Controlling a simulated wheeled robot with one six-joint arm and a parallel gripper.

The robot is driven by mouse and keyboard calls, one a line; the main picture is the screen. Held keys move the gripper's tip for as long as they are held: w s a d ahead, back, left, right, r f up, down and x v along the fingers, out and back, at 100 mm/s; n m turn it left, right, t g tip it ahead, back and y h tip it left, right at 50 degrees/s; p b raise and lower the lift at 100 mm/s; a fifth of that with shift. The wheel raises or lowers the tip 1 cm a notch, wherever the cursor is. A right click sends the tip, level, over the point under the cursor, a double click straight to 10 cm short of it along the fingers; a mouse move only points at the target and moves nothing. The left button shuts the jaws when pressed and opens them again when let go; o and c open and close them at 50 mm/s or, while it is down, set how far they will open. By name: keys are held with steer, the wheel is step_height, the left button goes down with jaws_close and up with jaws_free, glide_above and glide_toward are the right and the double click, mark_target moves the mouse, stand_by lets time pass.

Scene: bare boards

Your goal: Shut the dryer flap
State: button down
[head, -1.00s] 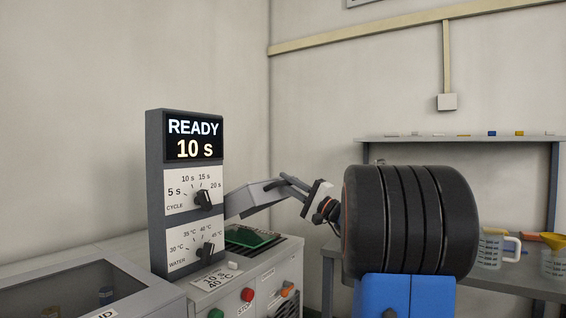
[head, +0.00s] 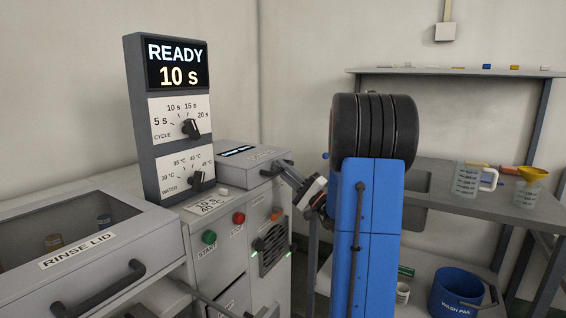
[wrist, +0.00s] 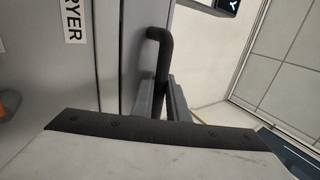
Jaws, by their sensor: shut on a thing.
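The dryer flap (head: 250,157) is a grey lid behind the dial panel, lying down level over the top of the dryer in the head view. Its dark bar handle (head: 276,169) sits at the right end. My gripper (head: 288,171) is at that handle, reaching in from the right. In the wrist view, the two fingers (wrist: 160,98) are closed around the black handle (wrist: 161,48), beside a grey surface lettered "RYER" (wrist: 74,20). Any thin gap under the flap is too small to tell.
The display panel (head: 172,110) reads READY, 10 s. A rinse lid (head: 90,270) with a dark handle is at front left. START (head: 208,237) and STOP (head: 239,218) buttons are on the dryer front. A bench with jugs (head: 467,180) and a blue bucket (head: 455,292) are at right.

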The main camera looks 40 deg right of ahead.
steer(key=shift+f, duration=0.5)
steer(key=c, duration=1.7)
jaws_free()
steer(key=shift+c, duration=0.2)
